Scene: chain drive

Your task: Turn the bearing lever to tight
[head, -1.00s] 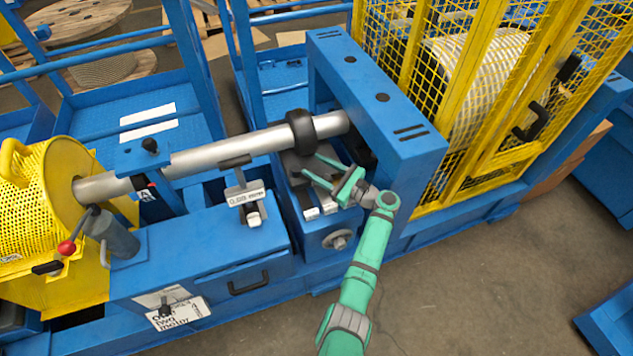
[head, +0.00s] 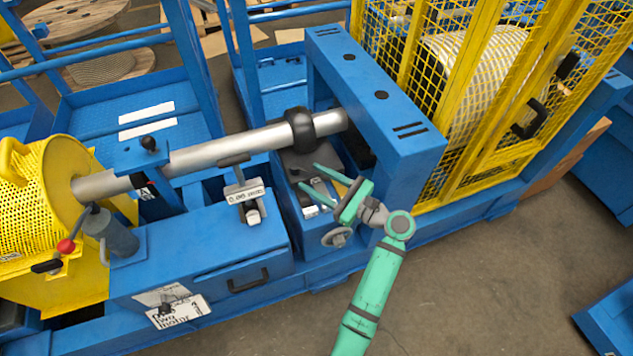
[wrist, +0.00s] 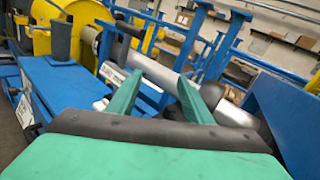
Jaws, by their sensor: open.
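My gripper (head: 309,177) is open and empty, its green fingers apart above the blue housing below the black collar (head: 301,129) of the steel shaft. The wrist view shows both green fingers of my gripper (wrist: 158,82) spread, with nothing between them. I cannot tell for sure which part is the bearing lever. A red-knobbed lever (head: 67,246) stands by the yellow guard, a black knob (head: 149,144) tops the blue shaft support, and a black T-handle (head: 234,160) stands behind a small label. All three are left of my gripper, well apart from it.
The steel shaft (head: 220,150) crosses above the blue housing. A tall blue frame (head: 405,150) stands close right of my gripper, with a yellow mesh cage (head: 480,130) beyond. A handwheel (head: 337,237) sticks out below my gripper. Open floor (head: 480,280) lies at lower right.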

